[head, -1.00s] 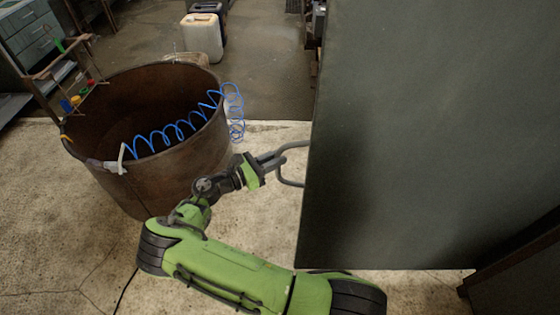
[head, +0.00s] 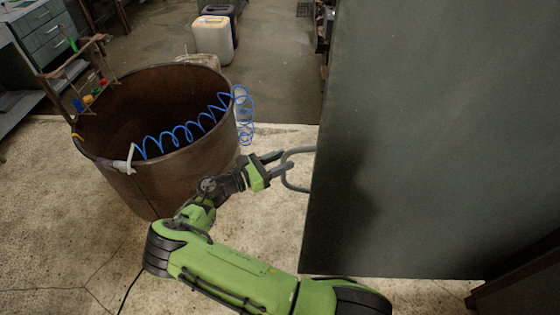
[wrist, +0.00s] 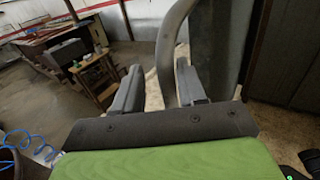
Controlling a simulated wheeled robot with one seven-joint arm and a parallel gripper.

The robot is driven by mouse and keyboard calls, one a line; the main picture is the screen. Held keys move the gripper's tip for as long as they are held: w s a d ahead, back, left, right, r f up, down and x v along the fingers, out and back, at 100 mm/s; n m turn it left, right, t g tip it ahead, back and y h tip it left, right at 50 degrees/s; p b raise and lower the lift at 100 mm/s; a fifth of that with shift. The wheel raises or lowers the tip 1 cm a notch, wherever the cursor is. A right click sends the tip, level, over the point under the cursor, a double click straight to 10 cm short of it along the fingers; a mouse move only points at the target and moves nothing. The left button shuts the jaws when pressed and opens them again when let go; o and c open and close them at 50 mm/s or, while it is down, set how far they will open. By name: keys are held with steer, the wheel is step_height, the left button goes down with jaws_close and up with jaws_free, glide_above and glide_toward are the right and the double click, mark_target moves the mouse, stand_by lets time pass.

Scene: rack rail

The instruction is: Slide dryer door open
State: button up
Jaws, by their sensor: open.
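The dryer door (head: 430,140) is a large flat dark grey panel filling the right of the head view. A grey looped bar handle (head: 287,181) sticks out from its left edge. My gripper (head: 279,163) is open at the handle's left end. In the wrist view the handle (wrist: 169,45) rises between the two fingers of my gripper (wrist: 158,68) in the picture. I cannot tell whether either finger touches it. The far side of the door is hidden.
A rusty round tub (head: 165,175) with a coiled blue hose (head: 190,133) stands left of my gripper. Behind are a white canister (head: 213,40) and a grey drawer cabinet (head: 45,40).

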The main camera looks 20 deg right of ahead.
steer(key=s+a+b, duration=0.2)
steer(key=a, duration=1.3)
steer(key=shift+a, duration=0.35)
steer(key=s+d+r+m+g+y, duration=0.3)
steer(key=s+d+m+y, duration=0.15)
steer(key=d+y, duration=0.2)
steer(key=s+d+r+m+g+y, duration=0.3)
steer(key=d+m+y, duration=0.25)
steer(key=d, duration=0.25)
steer(key=s+a+r+m+t+y, duration=0.2)
steer(key=s+r+m+t+y, duration=0.1)
steer(key=s, duration=0.6)
steer(key=s+a+r+m+t+y, duration=0.2)
steer(key=s+a+r+m+t, duration=0.1)
steer(key=s+r+m+t, duration=0.3)
steer(key=s+r, duration=0.1)
steer(key=s, duration=0.1)
steer(key=shift+s+r+y, duration=0.35)
steer(key=shift+s+y, duration=0.05)
